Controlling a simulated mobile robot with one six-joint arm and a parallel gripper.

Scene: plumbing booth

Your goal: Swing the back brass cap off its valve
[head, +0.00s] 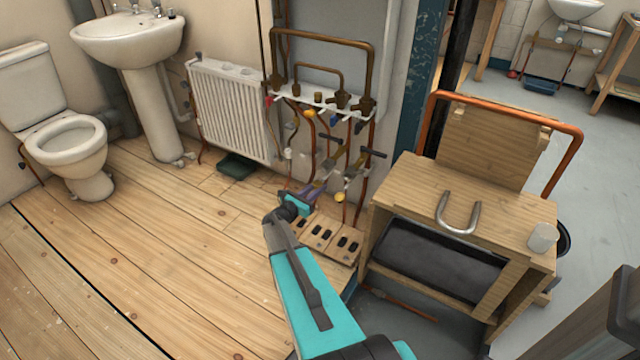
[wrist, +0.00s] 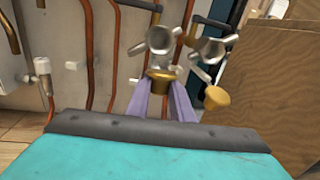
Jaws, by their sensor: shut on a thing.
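My gripper (wrist: 163,84) is shut on the back brass cap (wrist: 161,75), which sits between its two purple fingers just below the back silver valve (wrist: 160,40). I cannot tell whether the cap touches the valve body. A second brass cap (wrist: 216,98) hangs tilted below the front valve (wrist: 212,49), to the right of my fingers. In the head view my gripper (head: 322,178) reaches in at the pipe wall, and the front cap shows as a yellow disc (head: 340,197). The held cap is not clearly visible there.
Copper pipes (wrist: 112,50) run up the wall close behind the valves. A wooden bench (head: 410,190) with a U-shaped pipe (head: 458,213) stands right of my arm. A slotted wooden block (head: 325,236) is below my gripper. A radiator (head: 232,110) is left; open floor lies left.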

